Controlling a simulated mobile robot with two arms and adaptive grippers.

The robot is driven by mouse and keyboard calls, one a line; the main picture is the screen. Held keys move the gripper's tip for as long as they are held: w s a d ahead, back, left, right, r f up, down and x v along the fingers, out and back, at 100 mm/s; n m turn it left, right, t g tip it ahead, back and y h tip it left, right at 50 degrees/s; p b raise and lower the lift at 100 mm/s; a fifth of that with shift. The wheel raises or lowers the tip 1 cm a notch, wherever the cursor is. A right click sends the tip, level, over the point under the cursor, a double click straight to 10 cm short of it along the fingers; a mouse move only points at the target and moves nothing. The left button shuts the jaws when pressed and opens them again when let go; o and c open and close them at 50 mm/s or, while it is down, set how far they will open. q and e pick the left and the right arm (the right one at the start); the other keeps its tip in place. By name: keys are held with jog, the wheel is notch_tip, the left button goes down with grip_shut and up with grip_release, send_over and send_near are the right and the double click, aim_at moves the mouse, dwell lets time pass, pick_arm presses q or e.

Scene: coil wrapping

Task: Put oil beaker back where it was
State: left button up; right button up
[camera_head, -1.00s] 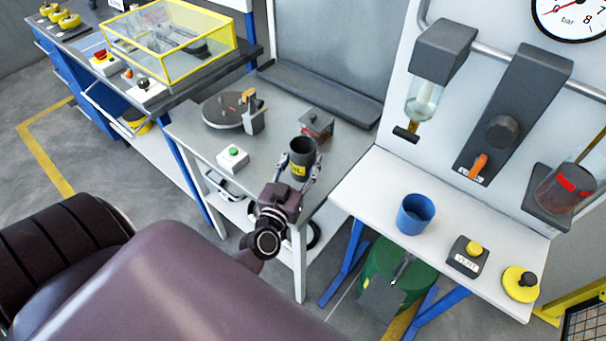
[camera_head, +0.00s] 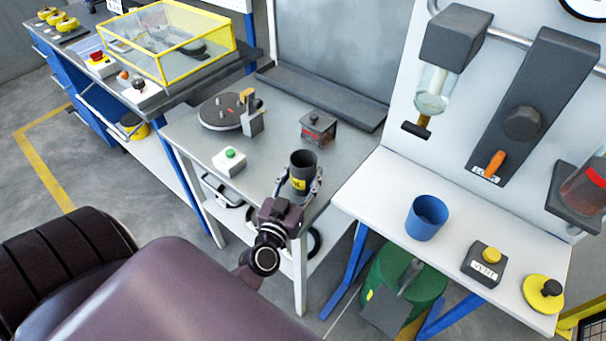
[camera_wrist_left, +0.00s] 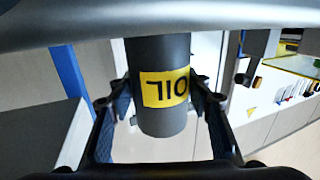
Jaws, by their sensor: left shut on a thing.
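The oil beaker (camera_head: 302,164) is a dark grey cup with a yellow OIL label. My left gripper (camera_head: 300,188) is shut on it, one finger on each side. The beaker looks upright in the head view, over the front right part of the grey metal table (camera_head: 272,176). I cannot tell whether it touches the table. In the left wrist view the beaker (camera_wrist_left: 165,121) sits between the fingers with its label showing upside down. My right gripper is not in view.
A dark box with a reddish front (camera_head: 318,128), a round turntable (camera_head: 221,112) and a green-button box (camera_head: 230,161) are on the grey table. To the right, a white table (camera_head: 390,192) holds a blue cup (camera_head: 426,218) and a yellow-button box (camera_head: 484,263).

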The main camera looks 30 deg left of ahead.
pick_arm(q)
jog(key=shift+f, duration=0.15)
jog(key=o, duration=1.4)
